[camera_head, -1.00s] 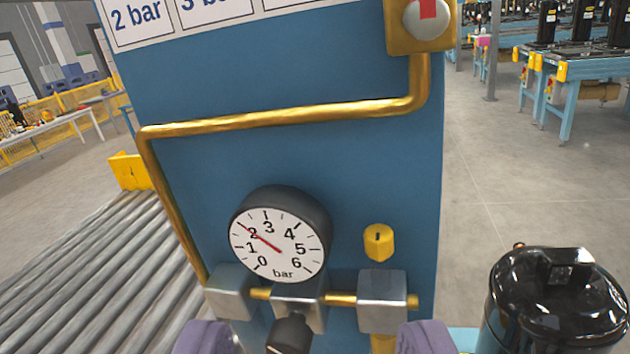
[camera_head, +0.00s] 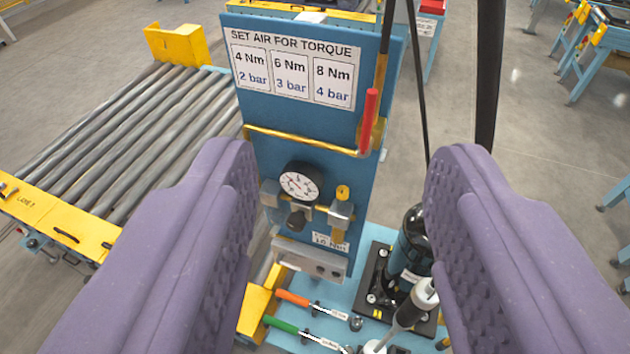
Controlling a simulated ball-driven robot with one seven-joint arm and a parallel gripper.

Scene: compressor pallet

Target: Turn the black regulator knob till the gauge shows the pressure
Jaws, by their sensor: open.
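The black regulator knob (camera_head: 297,219) sits low on the blue panel (camera_head: 330,135), just below the gauge. The round white gauge (camera_head: 300,182) with its black rim shows small; its red needle is too small here to read exactly. My gripper (camera_head: 345,160) is open wide and empty. Its two purple fingers stand left and right of the panel in the picture, well back from the knob and not touching it.
A placard (camera_head: 292,67) pairs 4 Nm with 2 bar, 6 Nm with 3 bar, 8 Nm with 4 bar. A red-handled valve (camera_head: 369,118) and brass pipe are on the panel. A roller conveyor (camera_head: 130,125) lies left.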

